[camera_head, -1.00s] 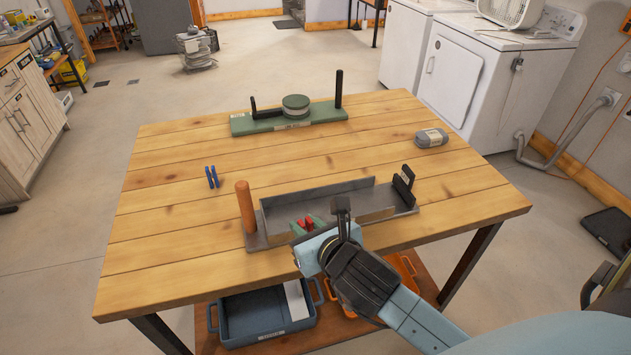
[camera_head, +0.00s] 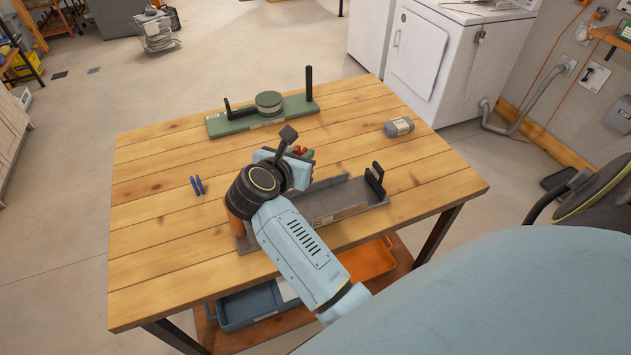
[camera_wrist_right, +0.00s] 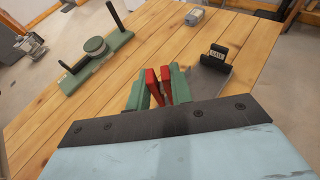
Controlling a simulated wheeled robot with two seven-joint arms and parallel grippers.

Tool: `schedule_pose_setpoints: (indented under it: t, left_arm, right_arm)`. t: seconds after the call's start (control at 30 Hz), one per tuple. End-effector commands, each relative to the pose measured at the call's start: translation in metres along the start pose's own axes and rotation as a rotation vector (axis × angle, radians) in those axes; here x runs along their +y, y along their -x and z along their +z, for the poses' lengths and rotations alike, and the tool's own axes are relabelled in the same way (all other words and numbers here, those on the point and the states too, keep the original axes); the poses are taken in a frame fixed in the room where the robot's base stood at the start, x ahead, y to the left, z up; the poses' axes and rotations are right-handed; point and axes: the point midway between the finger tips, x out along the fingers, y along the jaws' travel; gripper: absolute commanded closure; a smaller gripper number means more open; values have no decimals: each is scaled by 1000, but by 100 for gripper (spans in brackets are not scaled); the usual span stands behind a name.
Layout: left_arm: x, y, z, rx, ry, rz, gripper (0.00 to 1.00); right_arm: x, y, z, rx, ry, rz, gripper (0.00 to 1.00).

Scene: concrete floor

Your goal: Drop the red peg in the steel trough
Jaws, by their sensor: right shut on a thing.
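The red peg (camera_head: 297,149) shows as a small red bit between the green fingers of my right gripper (camera_head: 302,151). The steel trough (camera_head: 352,196) is a grey open channel on the table. The gripper is raised near its far left side, and my arm hides the trough's left part. The trough's right end (camera_wrist_right: 212,75) shows in the wrist view. My left gripper is not in view.
A green base (camera_head: 262,118) with a round disc and dark posts stands at the back of the wooden table (camera_head: 160,250). A grey roll-like object (camera_head: 398,127) lies at the right, blue pegs (camera_head: 198,185) at the left. A black upright plate (camera_head: 375,178) stands at the trough's right end.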

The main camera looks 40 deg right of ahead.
Motion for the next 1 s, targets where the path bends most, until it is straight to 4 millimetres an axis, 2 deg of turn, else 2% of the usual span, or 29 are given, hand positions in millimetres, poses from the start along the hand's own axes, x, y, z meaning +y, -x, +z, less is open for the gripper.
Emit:
schedule_pose_setpoints:
  t: [0.4, 0.77, 0.8, 0.93, 1.0]
  left_arm:
    - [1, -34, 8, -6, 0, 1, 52]
    - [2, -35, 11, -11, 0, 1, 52]
    - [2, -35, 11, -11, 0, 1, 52]
    - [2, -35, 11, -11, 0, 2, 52]
    - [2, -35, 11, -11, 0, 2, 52]
  right_arm:
    - [0, -19, -45, -2, 4, 2, 99]
    - [0, -20, -49, 0, 2, 3, 99]
    - [0, -20, -49, 0, 2, 3, 73]
    - [0, -20, -49, 0, 2, 3, 56]
    - [0, -20, -49, 0, 2, 3, 53]
